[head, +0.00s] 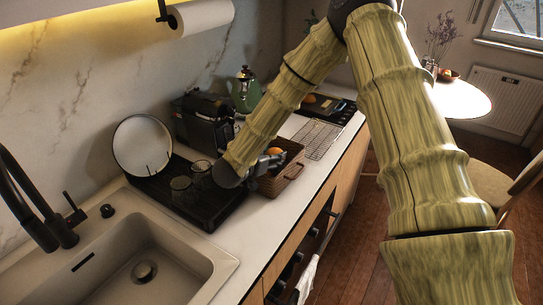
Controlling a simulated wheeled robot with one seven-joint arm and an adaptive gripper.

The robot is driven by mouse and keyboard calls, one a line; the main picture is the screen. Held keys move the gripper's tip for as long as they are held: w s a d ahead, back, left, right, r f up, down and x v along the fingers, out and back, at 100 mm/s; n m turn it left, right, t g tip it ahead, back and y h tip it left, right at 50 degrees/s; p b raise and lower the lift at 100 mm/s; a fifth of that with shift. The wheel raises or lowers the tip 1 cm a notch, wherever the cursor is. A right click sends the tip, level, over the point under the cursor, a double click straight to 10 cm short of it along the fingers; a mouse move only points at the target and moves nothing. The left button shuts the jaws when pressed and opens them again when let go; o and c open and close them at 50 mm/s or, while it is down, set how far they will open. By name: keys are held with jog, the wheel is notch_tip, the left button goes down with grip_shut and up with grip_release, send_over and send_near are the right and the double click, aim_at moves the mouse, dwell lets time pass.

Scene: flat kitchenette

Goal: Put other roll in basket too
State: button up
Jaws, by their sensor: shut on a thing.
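The brown woven basket (289,178) stands on the counter just right of the black drying tray. My gripper (268,161) is at the basket's left side, low over it, with its fingers pointing right. It is shut on a roll, which the fingers and wrist mostly hide. A small orange-brown rounded thing (275,151) shows just past the fingertips, at the basket's far end. I cannot tell whether it is the held roll or another one lying in the basket.
The black drying tray (205,210) holds glasses (181,186) and a round white plate (143,146), close left of my gripper. A coffee machine (203,122) and a green kettle (245,90) stand behind. A wire rack (318,139) lies right of the basket. The front counter strip is clear.

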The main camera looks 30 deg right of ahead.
jog(key=shift+s+f, duration=0.15)
jog(key=shift+f, duration=0.15)
jog(key=o, duration=1)
jog(key=shift+f, duration=0.15)
jog(key=shift+s, duration=0.1)
jog(key=shift+r, duration=0.2)
jog(key=b+v, duration=0.1)
jog(key=v, duration=0.3)
jog(key=b+v, duration=0.1)
jog(key=v, duration=0.3)
jog(key=r+b+v, duration=0.1)
jog(key=v, duration=0.3)
jog(key=shift+w, duration=0.25)
